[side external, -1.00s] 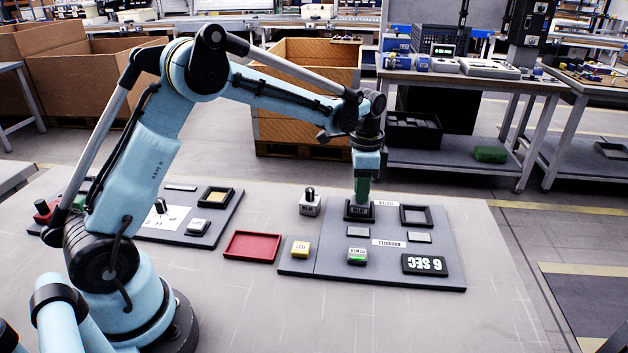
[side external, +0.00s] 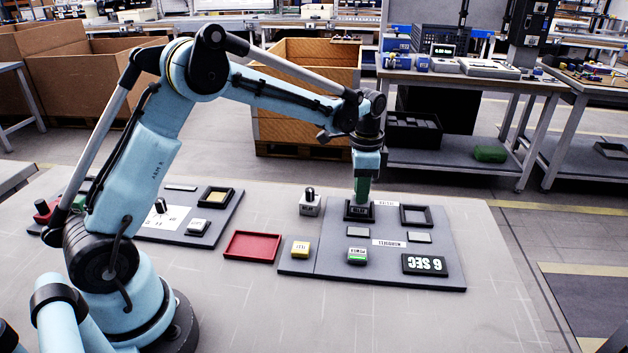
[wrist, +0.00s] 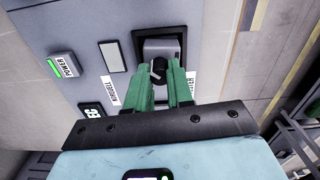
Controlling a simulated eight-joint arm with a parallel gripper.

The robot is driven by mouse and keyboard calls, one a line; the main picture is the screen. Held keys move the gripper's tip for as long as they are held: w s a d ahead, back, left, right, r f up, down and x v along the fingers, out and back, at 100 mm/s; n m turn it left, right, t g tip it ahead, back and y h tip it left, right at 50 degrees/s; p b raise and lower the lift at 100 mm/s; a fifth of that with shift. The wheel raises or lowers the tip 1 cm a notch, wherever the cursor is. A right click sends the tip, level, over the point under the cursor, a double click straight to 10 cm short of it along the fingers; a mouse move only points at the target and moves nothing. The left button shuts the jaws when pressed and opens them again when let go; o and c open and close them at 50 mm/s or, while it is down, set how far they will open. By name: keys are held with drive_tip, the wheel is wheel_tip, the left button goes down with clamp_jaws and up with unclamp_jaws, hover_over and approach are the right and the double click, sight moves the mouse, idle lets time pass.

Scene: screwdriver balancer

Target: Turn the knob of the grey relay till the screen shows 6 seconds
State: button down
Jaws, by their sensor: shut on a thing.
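The grey relay (wrist: 162,46) sits in a black-framed socket on the grey panel, with a black knob (wrist: 159,68) on it. My gripper (wrist: 167,78) has its green fingers shut on the knob; in the side view my gripper (side external: 361,193) points straight down over the socket (side external: 359,212), hiding most of the relay and knob. The screen (side external: 424,264) at the panel's front right reads "6 SEC", upside down in the side view. In the wrist view only part of the screen (wrist: 91,110) shows.
A second relay with a black knob (side external: 310,203) stands left of the socket. An empty black frame (side external: 416,215) is to the right.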

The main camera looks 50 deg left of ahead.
drive_tip(key=c, duration=1)
unclamp_jaws()
drive_tip(key=shift+r, duration=0.15)
wheel_tip(320, 180, up, 12)
drive_tip(key=shift+f, duration=0.1)
